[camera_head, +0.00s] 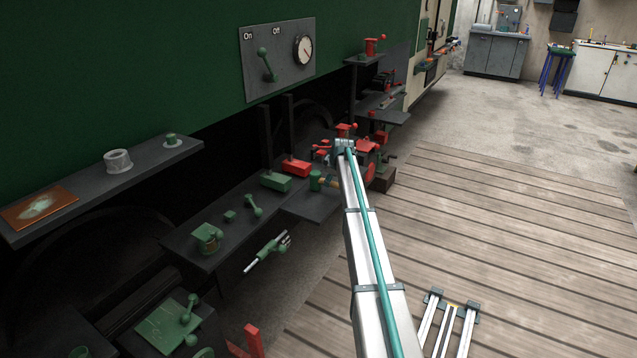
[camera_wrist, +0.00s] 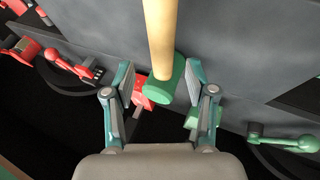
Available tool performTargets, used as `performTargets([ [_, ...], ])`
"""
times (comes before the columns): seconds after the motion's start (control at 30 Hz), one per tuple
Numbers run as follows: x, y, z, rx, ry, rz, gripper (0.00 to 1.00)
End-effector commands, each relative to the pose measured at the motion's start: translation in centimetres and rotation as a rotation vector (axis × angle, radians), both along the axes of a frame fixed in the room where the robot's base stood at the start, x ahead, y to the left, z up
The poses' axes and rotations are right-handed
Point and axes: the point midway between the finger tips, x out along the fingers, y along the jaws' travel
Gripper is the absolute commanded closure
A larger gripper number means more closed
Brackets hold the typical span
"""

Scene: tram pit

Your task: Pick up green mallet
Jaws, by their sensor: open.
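The green mallet has a green cylindrical head (camera_wrist: 167,88) and a pale wooden handle (camera_wrist: 160,35). In the wrist view the handle runs down from the top edge to the head at the middle. My gripper (camera_wrist: 160,76) is open, with one finger on each side of the head and clear gaps to both. I cannot tell whether the head is at fingertip depth. In the head view the green mallet (camera_head: 315,181) lies at the edge of a dark shelf, its handle partly behind my arm. My fingers are not clear there.
Dark shelves along the green tram hold a red block (camera_head: 295,167), a green block (camera_head: 275,181) and a green lever (camera_head: 253,206). Red tools (camera_head: 368,146) crowd the area by my arm's end. The wooden deck (camera_head: 490,220) at right is mostly clear.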

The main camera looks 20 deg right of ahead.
Motion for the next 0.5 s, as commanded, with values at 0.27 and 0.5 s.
performTargets([
  [0.27, 1.5, 0.1, -2.5, 0.001, 0.002, -0.001, 0.44],
  [0.5, 2.6, 0.1, -4.4, 0.001, 0.0, -0.001, 0.44],
])
